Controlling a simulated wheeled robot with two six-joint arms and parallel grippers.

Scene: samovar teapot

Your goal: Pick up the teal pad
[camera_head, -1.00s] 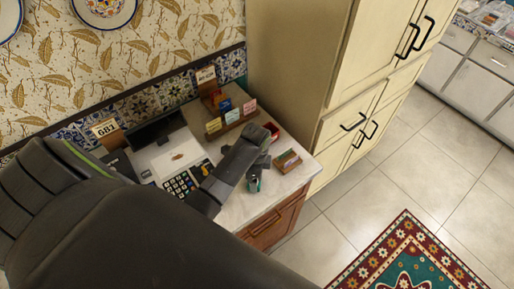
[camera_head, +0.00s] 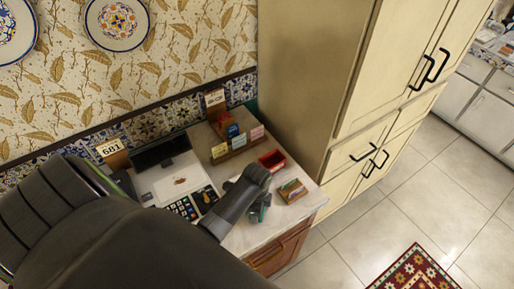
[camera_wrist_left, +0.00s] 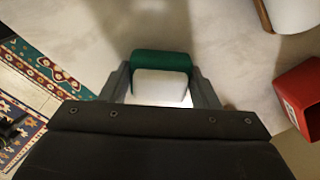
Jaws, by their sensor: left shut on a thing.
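The teal pad (camera_wrist_left: 160,62) is between the two fingers of my left gripper (camera_wrist_left: 162,84) in the left wrist view. It has a green far edge and a white block-like part nearer to me. My left gripper is shut on it, low over the pale countertop; I cannot tell whether the pad touches the surface. In the head view a bit of teal (camera_head: 266,200) shows beside my left gripper (camera_head: 257,214), near the front edge of the counter. My arm hides part of it. My right gripper is not in view.
A red tray (camera_head: 271,160) stands just behind the gripper, and a small wooden box (camera_head: 292,190) is to its right. A cash register (camera_head: 180,182) and a wooden card rack (camera_head: 238,146) stand on the counter (camera_head: 300,209). A tall cabinet (camera_head: 305,80) borders it.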

